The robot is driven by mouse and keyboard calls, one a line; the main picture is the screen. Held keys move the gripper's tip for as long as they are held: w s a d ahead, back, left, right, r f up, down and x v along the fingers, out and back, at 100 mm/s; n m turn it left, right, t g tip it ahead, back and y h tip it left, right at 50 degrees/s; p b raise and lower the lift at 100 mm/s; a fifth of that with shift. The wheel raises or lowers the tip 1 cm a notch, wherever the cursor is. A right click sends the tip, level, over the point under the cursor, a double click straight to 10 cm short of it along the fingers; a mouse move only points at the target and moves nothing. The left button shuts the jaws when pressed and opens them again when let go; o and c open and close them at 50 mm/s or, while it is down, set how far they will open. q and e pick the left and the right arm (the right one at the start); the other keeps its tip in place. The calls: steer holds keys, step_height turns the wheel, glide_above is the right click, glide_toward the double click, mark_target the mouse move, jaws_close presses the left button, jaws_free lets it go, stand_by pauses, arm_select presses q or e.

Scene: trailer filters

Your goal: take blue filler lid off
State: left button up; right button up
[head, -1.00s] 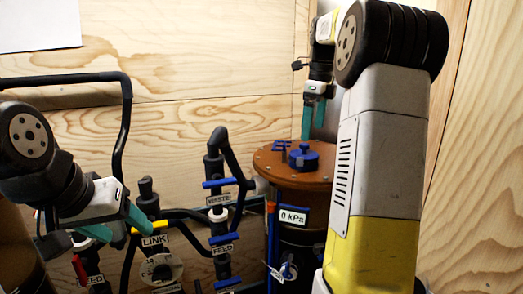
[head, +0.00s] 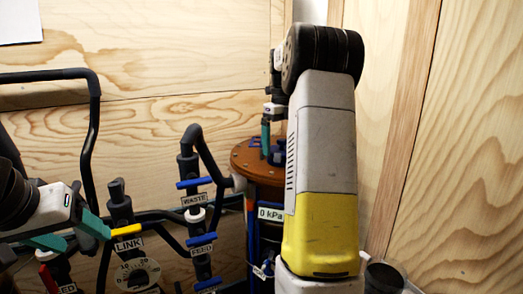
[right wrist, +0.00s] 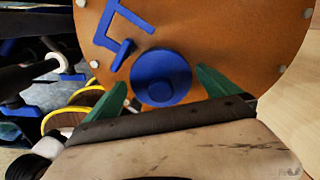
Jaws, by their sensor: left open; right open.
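The blue filler lid (right wrist: 160,78) is a round cap with a raised knob on the brown tank top (right wrist: 215,30). In the head view the lid (head: 277,156) is partly hidden by my right arm. My right gripper (right wrist: 163,92) is open, with one green finger on each side of the lid's near part in the right wrist view. I cannot tell whether the fingers touch it. In the head view the right gripper (head: 266,150) points down at the tank top. My left gripper (head: 80,236) is open, at the lower left near the LINK valve's yellow handle (head: 126,230).
A blue bracket (right wrist: 122,30) stands on the tank top beside the lid, and bolts ring the rim. Black pipes with blue WASTE (head: 194,183) and FEED handles stand left of the tank. Wooden walls close the back and right. A dark cup-like object (head: 384,277) is at the lower right.

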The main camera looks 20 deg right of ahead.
steer(key=c, duration=1.2)
steer(key=shift+r, duration=0.1)
